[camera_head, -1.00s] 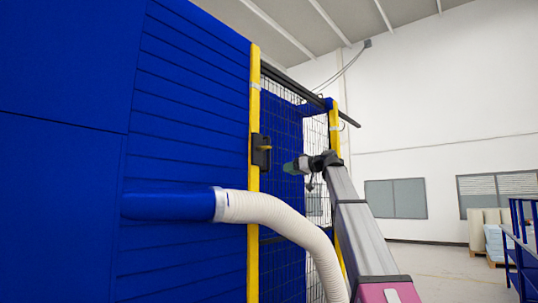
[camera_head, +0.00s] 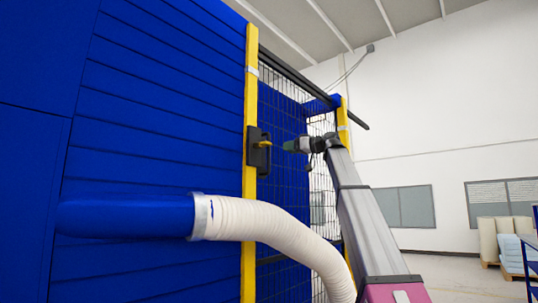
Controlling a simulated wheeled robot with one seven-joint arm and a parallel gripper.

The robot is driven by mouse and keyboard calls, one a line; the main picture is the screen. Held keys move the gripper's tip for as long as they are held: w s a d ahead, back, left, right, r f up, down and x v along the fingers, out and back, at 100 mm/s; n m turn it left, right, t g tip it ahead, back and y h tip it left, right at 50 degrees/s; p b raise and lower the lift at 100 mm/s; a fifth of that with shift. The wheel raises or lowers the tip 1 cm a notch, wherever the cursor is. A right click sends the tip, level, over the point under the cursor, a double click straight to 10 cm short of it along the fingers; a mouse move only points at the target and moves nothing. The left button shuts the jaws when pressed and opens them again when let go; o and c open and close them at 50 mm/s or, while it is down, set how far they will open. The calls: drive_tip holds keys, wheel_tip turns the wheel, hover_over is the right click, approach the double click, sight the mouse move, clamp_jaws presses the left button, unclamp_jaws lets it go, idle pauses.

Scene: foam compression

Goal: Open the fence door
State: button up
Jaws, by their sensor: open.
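The fence door (camera_head: 285,115) is a dark wire mesh panel between two yellow posts, beside the blue machine wall. It looks shut. A black latch box with a small yellow handle (camera_head: 265,144) sits on the near yellow post (camera_head: 249,210). My gripper (camera_head: 287,146) is at the end of my grey arm, just right of the handle and at about its height. Its tip points left toward the handle. It is open and appears empty, with a small gap to the handle. The fingers are small and hard to make out.
A white ribbed hose (camera_head: 285,232) on a blue pipe (camera_head: 125,217) curves across the front, below the latch. A dark bar (camera_head: 300,75) runs along the fence top. Pallets with stacked goods (camera_head: 505,240) stand at the far right. Open floor (camera_head: 450,270) lies right of my arm.

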drive_tip(key=x, duration=1)
drive_tip(key=shift+w+a, duration=0.1)
drive_tip(key=shift+a, duration=0.2)
clamp_jaws()
